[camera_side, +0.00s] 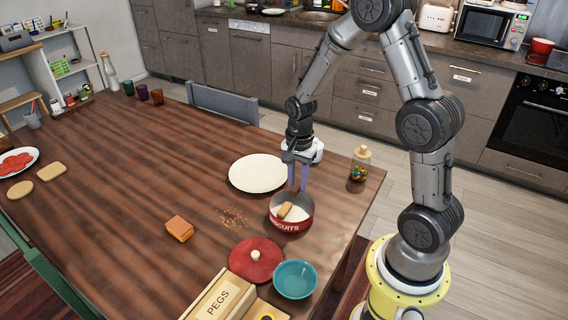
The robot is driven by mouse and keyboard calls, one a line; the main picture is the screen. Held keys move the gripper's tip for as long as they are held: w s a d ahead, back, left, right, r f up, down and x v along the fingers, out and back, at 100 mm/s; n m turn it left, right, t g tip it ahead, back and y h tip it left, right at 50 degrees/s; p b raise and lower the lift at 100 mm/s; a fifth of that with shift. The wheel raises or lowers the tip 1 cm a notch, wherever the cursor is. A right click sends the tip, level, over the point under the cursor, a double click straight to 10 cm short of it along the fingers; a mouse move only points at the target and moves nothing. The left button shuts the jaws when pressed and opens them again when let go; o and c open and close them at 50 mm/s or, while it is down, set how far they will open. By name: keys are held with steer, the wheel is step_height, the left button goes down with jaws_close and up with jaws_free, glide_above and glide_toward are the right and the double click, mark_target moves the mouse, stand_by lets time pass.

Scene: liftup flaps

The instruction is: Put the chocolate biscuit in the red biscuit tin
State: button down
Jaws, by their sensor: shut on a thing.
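The red biscuit tin (292,226) stands uncovered near the table's right edge, with "BISCUITS" on its side and a pale inside. A small golden-brown oblong biscuit (285,211) shows within the tin's opening, tilted. No chocolate coating can be made out at this size. My gripper (298,188) points down over the tin's back rim, its two pale purple fingers slightly apart. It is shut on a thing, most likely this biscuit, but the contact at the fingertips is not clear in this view.
A red lid (256,266), a teal bowl (295,280) and a "PEGS" box (222,298) stand in front of the tin. A white plate (258,173) lies behind left, a glass jar (360,164) to the right. An orange-brown block (179,229) lies left, beyond crumbs.

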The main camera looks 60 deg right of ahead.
steer(key=shift+s+a+f, duration=0.15)
steer(key=shift+s+f, duration=0.1)
steer(key=shift+f, duration=0.65)
steer(key=shift+s+a+f, duration=0.1)
steer(key=shift+s+f, duration=0.2)
steer(key=shift+f, duration=0.55)
steer(key=shift+s+a+f, duration=0.15)
steer(key=shift+s+f, duration=0.1)
steer(key=shift+f, duration=0.65)
steer(key=c, duration=0.6)
jaws_free()
step_height(320, 180, up, 8)
